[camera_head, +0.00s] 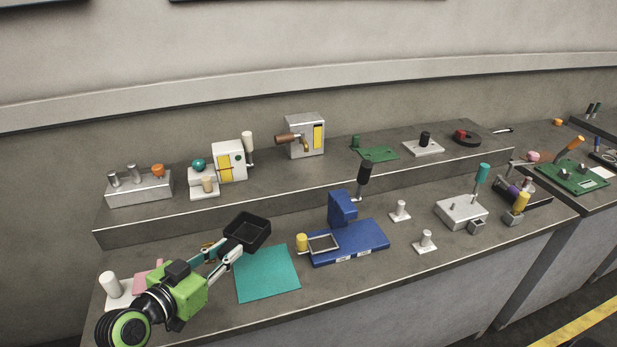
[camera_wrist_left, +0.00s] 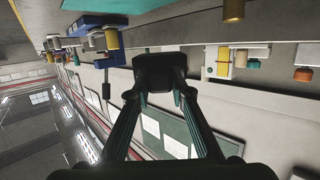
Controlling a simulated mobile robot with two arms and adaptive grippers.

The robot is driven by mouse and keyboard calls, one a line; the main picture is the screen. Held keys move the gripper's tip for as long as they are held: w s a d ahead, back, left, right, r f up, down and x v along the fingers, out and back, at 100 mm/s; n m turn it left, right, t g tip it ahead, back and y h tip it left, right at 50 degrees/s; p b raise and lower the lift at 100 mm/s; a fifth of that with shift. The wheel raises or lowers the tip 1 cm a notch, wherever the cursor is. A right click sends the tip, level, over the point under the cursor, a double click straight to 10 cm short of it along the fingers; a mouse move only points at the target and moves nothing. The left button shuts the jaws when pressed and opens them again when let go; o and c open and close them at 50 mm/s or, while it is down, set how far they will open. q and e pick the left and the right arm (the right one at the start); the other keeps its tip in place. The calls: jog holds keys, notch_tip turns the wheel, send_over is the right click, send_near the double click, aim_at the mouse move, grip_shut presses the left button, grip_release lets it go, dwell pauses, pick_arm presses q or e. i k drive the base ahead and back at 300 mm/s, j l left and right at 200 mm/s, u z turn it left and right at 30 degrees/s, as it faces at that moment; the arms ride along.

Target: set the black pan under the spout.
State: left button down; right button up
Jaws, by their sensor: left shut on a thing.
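A small black square pan (camera_head: 247,230) is held by its near side in my left gripper (camera_head: 227,252), which is shut on it. The pan appears raised above the lower bench, its open top facing up with a slight tilt. It also shows dark between the fingertips in the left wrist view (camera_wrist_left: 160,64). A silver box (camera_head: 305,134) on the raised shelf has a brown handle (camera_head: 287,139) and a small brown spout (camera_head: 305,146) at its front. The pan is below and left of the spout in the head view, apart from it. My right gripper is not in view.
A teal mat (camera_head: 267,274) lies bare near the pan. A blue fixture (camera_head: 350,243) with a yellow knob stands to the right. A white machine (camera_head: 229,161) and a grey block with pegs (camera_head: 139,188) stand on the shelf. The shelf's front step (camera_head: 190,222) runs behind the pan.

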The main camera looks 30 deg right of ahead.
aim_at(303, 177)
jog(key=i+l, duration=0.15)
jog(key=l, duration=0.2)
jog(key=i+l, duration=0.1)
jog(key=l, duration=0.2)
jog(key=i+l, duration=0.15)
jog(key=l, duration=0.2)
jog(key=i+l, duration=0.1)
jog(key=l, duration=0.2)
jog(key=i+l+u, duration=0.1)
jog(key=l, duration=0.25)
